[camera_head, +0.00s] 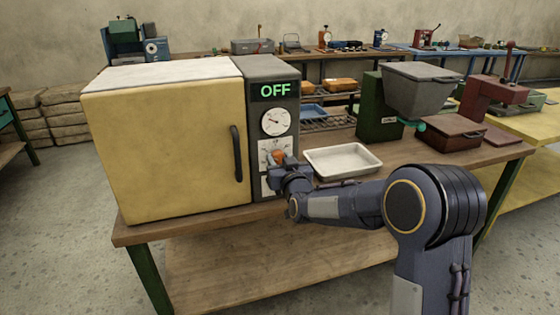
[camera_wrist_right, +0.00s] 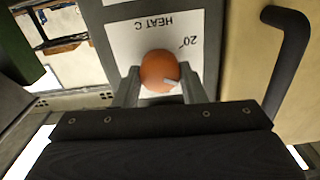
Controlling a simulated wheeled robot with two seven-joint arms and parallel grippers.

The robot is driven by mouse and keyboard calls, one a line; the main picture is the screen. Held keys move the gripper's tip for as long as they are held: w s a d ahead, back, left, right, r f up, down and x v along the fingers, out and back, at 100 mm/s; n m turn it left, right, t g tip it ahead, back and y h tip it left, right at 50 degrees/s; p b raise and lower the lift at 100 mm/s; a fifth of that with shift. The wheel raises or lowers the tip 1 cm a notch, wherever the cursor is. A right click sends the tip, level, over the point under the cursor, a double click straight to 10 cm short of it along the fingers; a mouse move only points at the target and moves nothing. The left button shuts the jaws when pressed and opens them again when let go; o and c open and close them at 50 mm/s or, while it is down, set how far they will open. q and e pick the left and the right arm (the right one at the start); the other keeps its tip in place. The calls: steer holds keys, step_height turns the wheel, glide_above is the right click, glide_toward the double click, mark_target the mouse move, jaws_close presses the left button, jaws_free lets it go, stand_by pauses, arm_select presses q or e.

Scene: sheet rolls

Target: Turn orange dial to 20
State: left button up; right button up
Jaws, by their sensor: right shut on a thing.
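The orange dial (camera_head: 277,156) sits on a white plate on the grey control panel of the yellow oven (camera_head: 165,140). In the right wrist view the orange dial (camera_wrist_right: 158,70) lies between the two fingers of my right gripper (camera_wrist_right: 157,86), which is shut on it. The plate (camera_wrist_right: 135,42) appears upside down there, with "HEAT C" and "20" printed on it. A light mark on the dial is at its lower right in that view, away from the "20". In the head view my right gripper (camera_head: 281,166) covers part of the dial. My left gripper is not in view.
A display reading "OFF" (camera_head: 275,91) and a white gauge (camera_head: 276,122) are above the dial. The dark oven handle (camera_head: 237,154) is left of it. A white tray (camera_head: 342,161) stands right of the oven on the wooden table (camera_head: 455,158).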

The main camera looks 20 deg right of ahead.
steer(key=shift+f+n+b, duration=0.1)
steer(key=shift+n+b, duration=0.75)
steer(key=shift+n, duration=0.35)
steer(key=n+b, duration=0.1)
steer(key=n, duration=0.1)
steer(key=shift+a+n, duration=0.1)
steer(key=shift+n, duration=0.2)
steer(key=n+b, duration=0.1)
steer(key=n, duration=0.2)
steer(key=shift+n, duration=0.3)
steer(key=shift+n+b, duration=0.4)
steer(key=shift+n, duration=1.1)
steer(key=o, duration=1)
